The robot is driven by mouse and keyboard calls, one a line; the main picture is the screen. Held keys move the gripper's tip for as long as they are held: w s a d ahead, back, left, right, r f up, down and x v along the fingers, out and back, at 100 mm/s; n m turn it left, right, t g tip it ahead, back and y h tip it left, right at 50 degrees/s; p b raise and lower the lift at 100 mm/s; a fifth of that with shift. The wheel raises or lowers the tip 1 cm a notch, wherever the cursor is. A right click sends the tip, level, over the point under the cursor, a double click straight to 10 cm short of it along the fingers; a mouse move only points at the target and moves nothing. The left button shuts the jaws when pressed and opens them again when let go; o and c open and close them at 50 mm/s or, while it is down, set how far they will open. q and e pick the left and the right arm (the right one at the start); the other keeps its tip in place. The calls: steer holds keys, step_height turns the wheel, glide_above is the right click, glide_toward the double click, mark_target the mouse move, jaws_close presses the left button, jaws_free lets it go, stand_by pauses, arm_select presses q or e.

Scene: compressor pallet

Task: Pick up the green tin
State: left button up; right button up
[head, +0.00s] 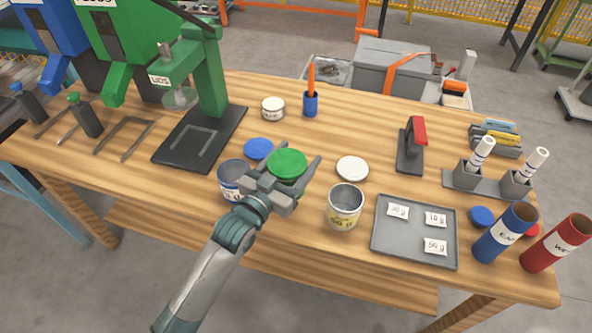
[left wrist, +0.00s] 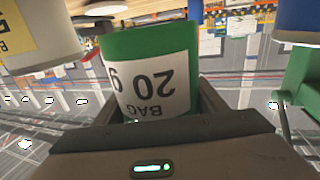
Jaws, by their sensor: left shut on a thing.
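The green tin (left wrist: 150,50) fills the middle of the left wrist view, with a white label that reads "BAG 20 g" upside down. In the head view only its green top (head: 287,163) shows clearly, above the table. My left gripper (head: 291,172) is shut on the tin, one finger on each side of it. The gripper body hides the tin's lower part in the head view, so I cannot tell its exact height over the table. My right gripper is not in view.
A blue-labelled tin (head: 232,178) stands close left, and a yellow-labelled tin (head: 344,206) close right. A blue lid (head: 258,149) and a white lid (head: 352,169) lie nearby. A grey tray (head: 413,249) lies right. The green lid press (head: 208,90) stands at back left.

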mark_target(296, 151)
arm_select(q)
step_height(296, 151, up, 2)
steer(key=shift+r, duration=0.6)
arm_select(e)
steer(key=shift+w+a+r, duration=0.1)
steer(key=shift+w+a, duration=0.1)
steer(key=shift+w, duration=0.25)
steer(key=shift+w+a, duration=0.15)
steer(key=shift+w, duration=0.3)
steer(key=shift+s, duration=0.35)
